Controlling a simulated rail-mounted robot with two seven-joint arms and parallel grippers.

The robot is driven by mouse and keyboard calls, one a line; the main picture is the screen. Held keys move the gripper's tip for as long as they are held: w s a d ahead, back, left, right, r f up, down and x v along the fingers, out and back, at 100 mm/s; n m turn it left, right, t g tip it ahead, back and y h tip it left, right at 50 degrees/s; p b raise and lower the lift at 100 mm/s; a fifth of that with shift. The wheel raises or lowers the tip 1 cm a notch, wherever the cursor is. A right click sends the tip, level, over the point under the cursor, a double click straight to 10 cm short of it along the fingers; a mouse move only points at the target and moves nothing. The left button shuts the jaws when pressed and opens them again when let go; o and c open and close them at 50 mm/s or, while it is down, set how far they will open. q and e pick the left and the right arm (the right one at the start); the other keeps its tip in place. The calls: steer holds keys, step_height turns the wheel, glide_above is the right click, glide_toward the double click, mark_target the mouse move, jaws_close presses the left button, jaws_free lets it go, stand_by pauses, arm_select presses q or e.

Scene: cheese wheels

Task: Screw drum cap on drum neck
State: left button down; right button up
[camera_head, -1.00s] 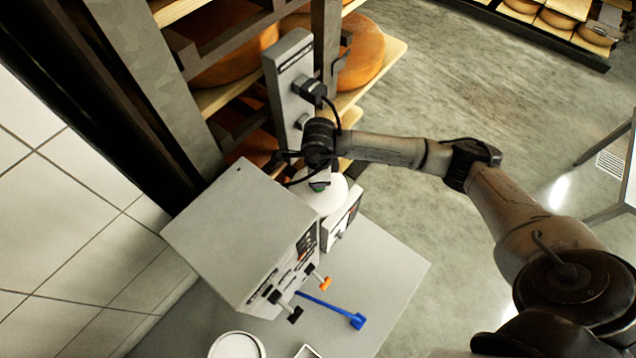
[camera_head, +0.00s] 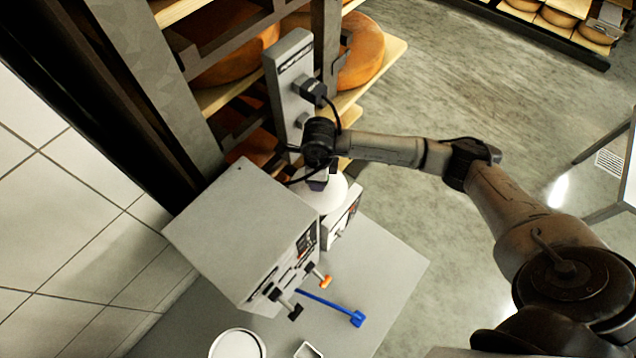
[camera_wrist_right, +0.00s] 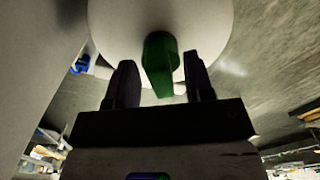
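The white drum (camera_head: 331,197) stands on the grey table behind the grey box-shaped machine, partly hidden by it and my right arm. In the right wrist view its rounded white body (camera_wrist_right: 205,25) fills the top. A green cap (camera_wrist_right: 160,65) with a tapering grip shows against the drum there; whether it is seated on the neck is hidden. My right gripper (camera_wrist_right: 160,80) has its two dark fingers on either side of the cap, with gaps to both. In the head view this gripper (camera_head: 318,181) is small, at the drum's top. My left gripper is out of view.
The grey machine (camera_head: 240,235) with knobs stands close left of the drum. A smaller control box (camera_head: 341,222) is beside the drum. A blue tool (camera_head: 335,307) and a white round container (camera_head: 237,345) are nearer. Cheese shelves (camera_head: 375,75) rise behind. The table's right part is bare.

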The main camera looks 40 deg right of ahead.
steer(key=shift+r, duration=3.75)
steer(key=shift+c, duration=0.3)
